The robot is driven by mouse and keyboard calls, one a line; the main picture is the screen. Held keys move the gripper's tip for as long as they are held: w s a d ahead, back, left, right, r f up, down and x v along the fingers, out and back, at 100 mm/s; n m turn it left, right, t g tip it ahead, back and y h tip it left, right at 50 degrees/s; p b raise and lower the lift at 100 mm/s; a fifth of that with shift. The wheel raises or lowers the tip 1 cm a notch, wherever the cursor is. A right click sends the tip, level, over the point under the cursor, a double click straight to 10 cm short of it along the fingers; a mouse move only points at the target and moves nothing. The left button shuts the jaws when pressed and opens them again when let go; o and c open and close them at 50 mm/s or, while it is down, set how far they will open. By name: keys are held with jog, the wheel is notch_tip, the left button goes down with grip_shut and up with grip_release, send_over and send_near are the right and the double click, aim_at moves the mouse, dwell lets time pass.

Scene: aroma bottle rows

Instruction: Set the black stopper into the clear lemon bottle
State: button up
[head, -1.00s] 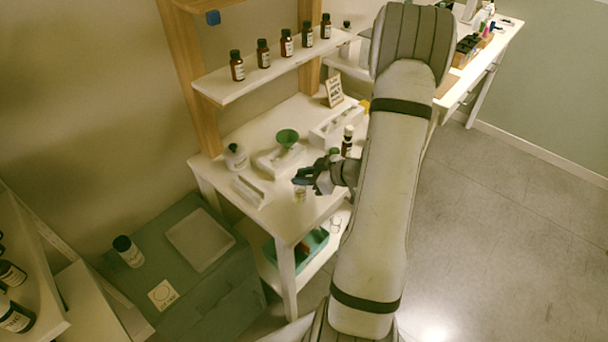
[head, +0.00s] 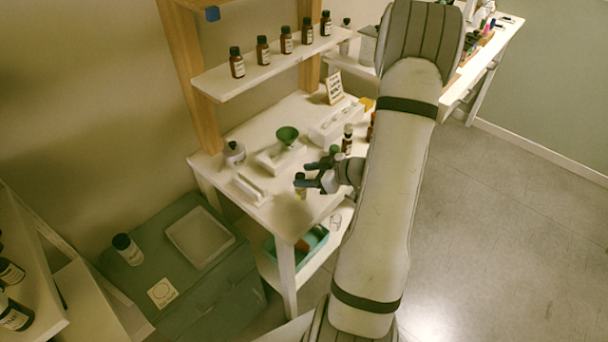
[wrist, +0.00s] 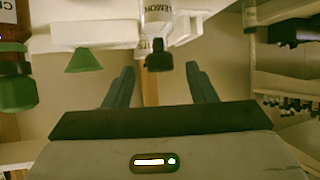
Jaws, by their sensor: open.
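The clear lemon bottle (wrist: 157,15) appears inverted at the top of the wrist view, with its LEMON label showing. The black stopper (wrist: 158,56) sits at its mouth, in line with the neck; how deep it is seated I cannot tell. My gripper (wrist: 160,72) is open, with one finger on each side of the stopper in the picture and visible gaps to both.
A dark-capped bottle (head: 347,139) stands behind my gripper. Several brown bottles line the shelf (head: 270,71) above.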

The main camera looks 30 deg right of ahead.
jog(key=v, duration=0.6)
jog(key=shift+s, duration=0.2)
jog(key=shift+d+r, duration=0.1)
